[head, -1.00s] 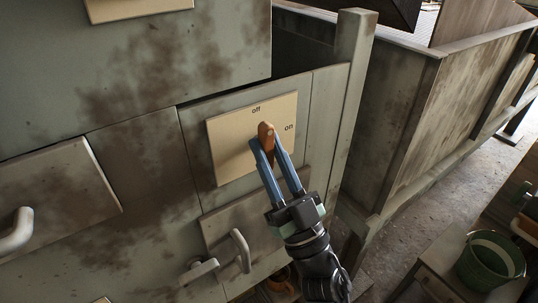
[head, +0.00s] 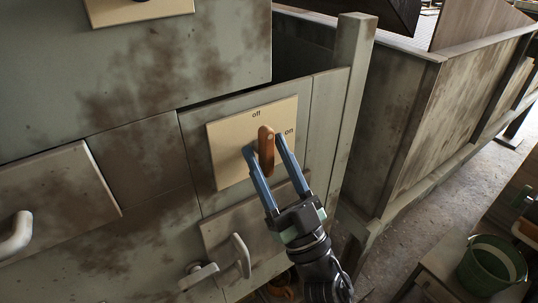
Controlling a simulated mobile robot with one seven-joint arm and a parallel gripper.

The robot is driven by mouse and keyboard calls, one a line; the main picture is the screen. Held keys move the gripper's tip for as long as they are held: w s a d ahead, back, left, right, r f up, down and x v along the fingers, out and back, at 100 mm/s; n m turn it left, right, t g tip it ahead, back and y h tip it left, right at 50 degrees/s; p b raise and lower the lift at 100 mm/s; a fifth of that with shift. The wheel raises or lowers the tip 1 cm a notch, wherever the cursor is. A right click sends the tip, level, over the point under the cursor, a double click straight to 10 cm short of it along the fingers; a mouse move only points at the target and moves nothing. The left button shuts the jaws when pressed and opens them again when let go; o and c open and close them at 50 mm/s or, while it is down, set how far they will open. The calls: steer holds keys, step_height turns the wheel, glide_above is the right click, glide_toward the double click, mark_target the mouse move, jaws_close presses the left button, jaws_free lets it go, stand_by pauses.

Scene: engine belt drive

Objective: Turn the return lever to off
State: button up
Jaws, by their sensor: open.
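The return lever (head: 266,147) is an orange-brown handle on a cream plate (head: 228,155) fixed to the grey-green cabinet front. The plate is marked "off" at its top and "on" at its right edge. The lever's upper end points up, between the two marks and nearer "off". My gripper (head: 264,152) is open, with its blue fingers on either side of the lever, one to the left and one to the right. I cannot tell whether either finger touches it. The lever's pivot is hard to make out.
A drawer with a grey handle (head: 241,255) lies just below the plate, close to my gripper. Another handle (head: 16,236) is at the far left. A post (head: 352,45) stands right of the panel.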

steer(key=b+v, duration=0.1)
steer(key=v, duration=1.2)
steer(key=shift+r, duration=0.15)
